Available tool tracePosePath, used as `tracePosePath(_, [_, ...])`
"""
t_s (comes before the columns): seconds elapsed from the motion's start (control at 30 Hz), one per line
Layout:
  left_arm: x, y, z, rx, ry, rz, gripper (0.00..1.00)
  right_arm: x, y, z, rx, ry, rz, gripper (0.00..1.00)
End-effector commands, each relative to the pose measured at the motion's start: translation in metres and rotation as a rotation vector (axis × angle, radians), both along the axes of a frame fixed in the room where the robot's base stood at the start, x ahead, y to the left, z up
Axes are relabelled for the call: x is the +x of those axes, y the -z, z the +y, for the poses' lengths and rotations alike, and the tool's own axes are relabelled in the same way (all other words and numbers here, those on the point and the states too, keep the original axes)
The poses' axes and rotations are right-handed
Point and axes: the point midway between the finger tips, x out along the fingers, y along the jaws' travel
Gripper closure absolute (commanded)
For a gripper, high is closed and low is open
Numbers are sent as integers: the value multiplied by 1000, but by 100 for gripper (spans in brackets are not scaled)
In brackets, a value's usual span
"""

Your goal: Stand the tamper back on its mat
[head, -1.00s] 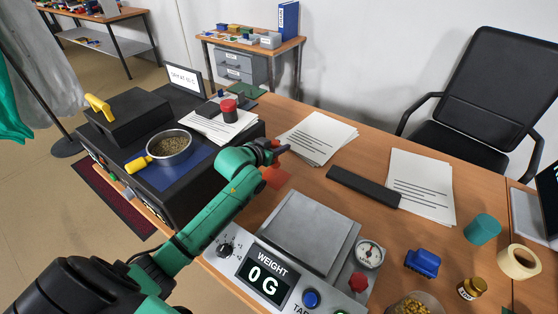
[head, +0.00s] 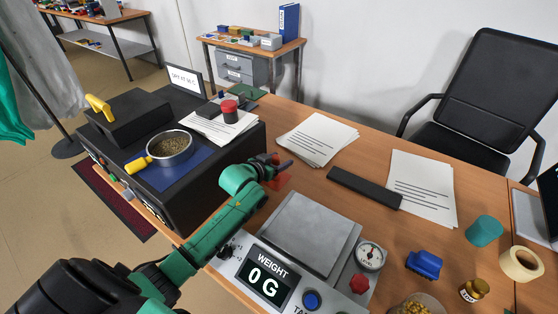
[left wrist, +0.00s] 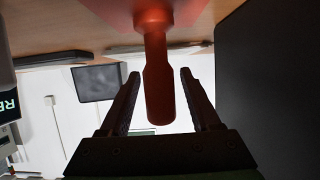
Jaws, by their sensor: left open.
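The tamper has a red handle and a wider foot. In the left wrist view its handle (left wrist: 158,85) lies between the two fingers, with a gap on each side. Its foot (left wrist: 153,18) is against the orange-red mat (left wrist: 190,8) at the top of that view, so it appears to stand upright there. In the head view the mat (head: 279,184) shows only in part, beyond the scale. My left gripper (head: 280,162) is open around the handle and hides most of the tamper. My right gripper is not in view.
The scale (head: 310,235) reads 0 G, close to my left arm. A black bar (head: 364,187) and paper sheets (head: 317,138) lie to the right. The black machine (head: 190,195) with a pan of granules (head: 170,146) stands left. A blue item (head: 424,263) lies front right.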

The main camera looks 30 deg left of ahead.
Motion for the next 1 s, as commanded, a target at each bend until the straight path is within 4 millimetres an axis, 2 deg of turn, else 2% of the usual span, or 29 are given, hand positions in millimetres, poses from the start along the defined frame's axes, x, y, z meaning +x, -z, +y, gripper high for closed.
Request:
tracePosePath(0.17, [-9,-6,1,0,0,1,36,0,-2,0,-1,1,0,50])
tracePosePath(0.6, [-96,-42,13,0,0,3,36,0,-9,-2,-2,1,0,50])
tracePosePath(0.8, [-109,-49,15,0,0,0,36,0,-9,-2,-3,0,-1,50])
tracePosePath(1.0, [-109,-49,15,0,0,0,36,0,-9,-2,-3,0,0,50])
